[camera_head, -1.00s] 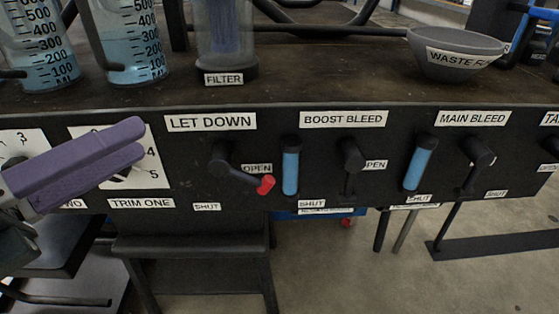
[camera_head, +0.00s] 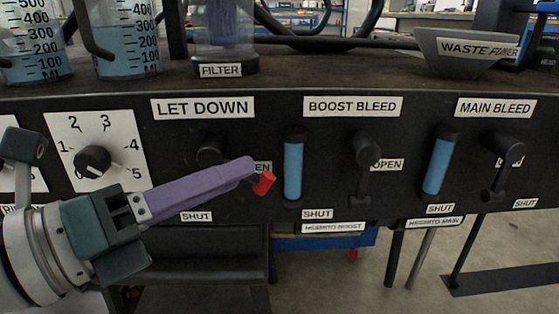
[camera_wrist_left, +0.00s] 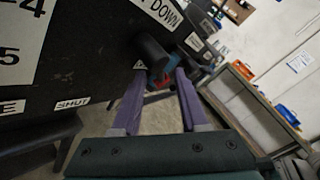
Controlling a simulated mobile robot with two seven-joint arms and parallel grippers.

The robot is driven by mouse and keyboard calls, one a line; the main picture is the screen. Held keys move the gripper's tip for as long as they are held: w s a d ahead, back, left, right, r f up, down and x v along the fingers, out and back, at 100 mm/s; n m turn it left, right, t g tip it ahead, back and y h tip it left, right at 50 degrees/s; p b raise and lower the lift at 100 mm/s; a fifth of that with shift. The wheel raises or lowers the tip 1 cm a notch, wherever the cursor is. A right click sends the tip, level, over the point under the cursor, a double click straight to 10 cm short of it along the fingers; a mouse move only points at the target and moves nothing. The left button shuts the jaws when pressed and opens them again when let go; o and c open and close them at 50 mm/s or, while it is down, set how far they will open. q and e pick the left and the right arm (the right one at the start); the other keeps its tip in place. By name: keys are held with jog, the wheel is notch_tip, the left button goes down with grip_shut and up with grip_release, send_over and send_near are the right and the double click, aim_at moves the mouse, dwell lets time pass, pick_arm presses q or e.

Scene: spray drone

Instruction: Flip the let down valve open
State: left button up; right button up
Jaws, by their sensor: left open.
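The LET DOWN valve has a black hub (camera_head: 210,149) on the front panel and a lever with a red tip (camera_head: 264,183). The lever slants down to the right, its tip just below the partly covered OPEN label. The SHUT label (camera_head: 196,216) is lower left. My left gripper (camera_head: 250,172) has purple fingers and is open, its fingertips right beside the red tip. In the left wrist view the hub (camera_wrist_left: 152,52) and red tip (camera_wrist_left: 160,82) appear between the two spread fingertips; contact cannot be told. The fingers hide much of the lever in the head view. My right gripper is not in view.
The BOOST BLEED valve (camera_head: 365,160) and a blue tube (camera_head: 293,168) lie to the right, with the MAIN BLEED valve (camera_head: 500,160) beyond. A dial (camera_head: 93,162) is left. Beakers, a filter (camera_head: 225,50) and a grey funnel (camera_head: 465,52) stand on the top.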

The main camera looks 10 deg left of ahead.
pick_arm(q)
jog(key=shift+w+d, duration=0.15)
jog(key=shift+w, duration=0.05)
grip_shut()
dwell(0.3)
